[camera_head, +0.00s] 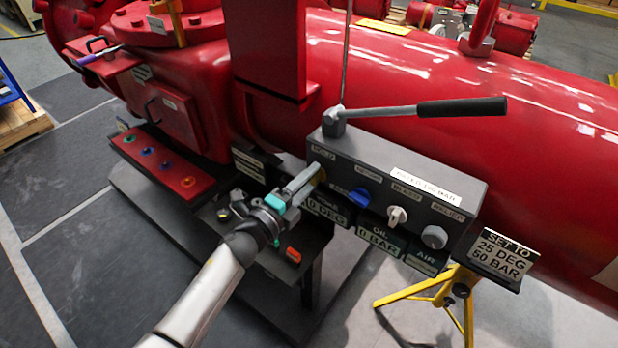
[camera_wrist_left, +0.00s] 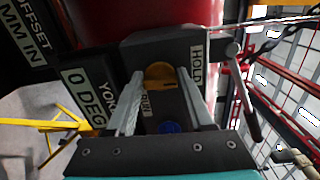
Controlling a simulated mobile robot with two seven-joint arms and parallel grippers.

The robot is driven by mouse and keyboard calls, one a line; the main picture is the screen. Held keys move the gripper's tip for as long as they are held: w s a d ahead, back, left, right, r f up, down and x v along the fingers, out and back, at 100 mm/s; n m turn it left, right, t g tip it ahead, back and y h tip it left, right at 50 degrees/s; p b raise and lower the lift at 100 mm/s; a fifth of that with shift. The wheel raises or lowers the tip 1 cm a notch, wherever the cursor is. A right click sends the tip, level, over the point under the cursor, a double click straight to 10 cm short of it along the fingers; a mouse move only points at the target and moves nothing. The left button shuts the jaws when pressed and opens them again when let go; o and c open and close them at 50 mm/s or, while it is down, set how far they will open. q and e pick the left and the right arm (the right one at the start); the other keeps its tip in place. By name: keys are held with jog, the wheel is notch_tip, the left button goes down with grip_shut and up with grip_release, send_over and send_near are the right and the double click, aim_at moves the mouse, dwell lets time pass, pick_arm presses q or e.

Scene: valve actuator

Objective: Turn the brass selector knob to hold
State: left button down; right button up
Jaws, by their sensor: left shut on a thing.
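The brass selector knob (camera_head: 320,175) is at the left end of the grey control box's front face, partly hidden by my gripper. In the left wrist view the brass knob (camera_wrist_left: 158,75) sits between the two fingertips. A HOLD label (camera_wrist_left: 197,68) is to its right there, and a smaller label, hard to read, is just below it. My left gripper (camera_head: 310,182) reaches in from the left and is shut on the knob. The way the knob points is not clear. My right gripper is not in view.
The grey box (camera_head: 340,150) also carries a blue knob (camera_head: 359,198), a white knob (camera_head: 397,216) and a grey round knob (camera_head: 434,237). A lever with a black grip (camera_head: 462,107) extends above it. A SET TO sign (camera_head: 503,256) stands right, near a yellow stand (camera_head: 440,290).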

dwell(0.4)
pick_arm(q)
jog(key=shift+c, duration=1.4)
grip_release()
jog(key=v, duration=1.5)
jog(key=shift+p, duration=0.45)
jog(key=shift+s+a, duration=0.1)
jog(key=shift+s, duration=0.05)
jog(key=s+a+f+n+g+y+b, duration=0.1)
jog(key=s+a+f+n+g+y, duration=0.25)
jog(key=f, duration=0.65)
jog(key=s+a+f+n+y, duration=0.3)
jog(key=s+f+n, duration=0.3)
jog(key=f, duration=0.4)
jog(key=s+a+f+n+g+y+b, duration=0.1)
jog(key=s+a+f+n+g+y, duration=0.15)
jog(key=f+n, duration=0.6)
jog(key=s+f+n+g, duration=0.2)
jog(key=s+f, duration=0.3)
jog(key=s, duration=0.3)
jog(key=s+f+n+g+y, duration=0.1)
jog(key=s+f+g, duration=0.2)
jog(key=s, duration=0.5)
jog(key=s+f+n+g, duration=0.2)
jog(key=s+f, duration=0.4)
jog(key=s, duration=0.2)
jog(key=shift+s+a+f+n+g+y+b, duration=0.2)
jog(key=shift+s+f+n+g+y+b, duration=0.1)
jog(key=shift+s+b, duration=0.05)
